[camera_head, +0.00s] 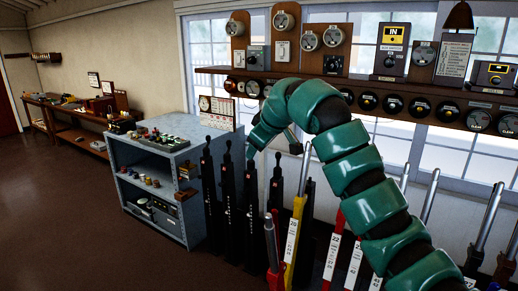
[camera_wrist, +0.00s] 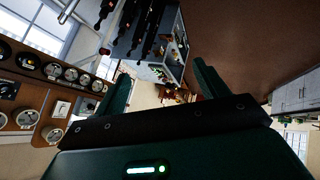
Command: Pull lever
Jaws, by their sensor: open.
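A row of levers runs along the frame below the windows. Several black levers (camera_head: 227,190) stand at the left, a yellow one (camera_head: 294,235) is right of them, and red ones with white plates (camera_head: 333,255) are further right. Which lever the task means cannot be told. My gripper (camera_head: 271,148) is above the black levers, at the end of my green arm. In the wrist view my gripper (camera_wrist: 163,86) has its two green fingers wide apart with nothing between them. Black levers (camera_wrist: 150,35) show beyond them at the top. No contact with a lever is visible.
A wooden shelf (camera_head: 390,90) with dials and instrument boxes runs above the levers. A grey cabinet (camera_head: 150,210) with small items stands left of them. A wooden workbench (camera_head: 75,125) is by the far left wall. The brown floor (camera_head: 60,240) at left is clear.

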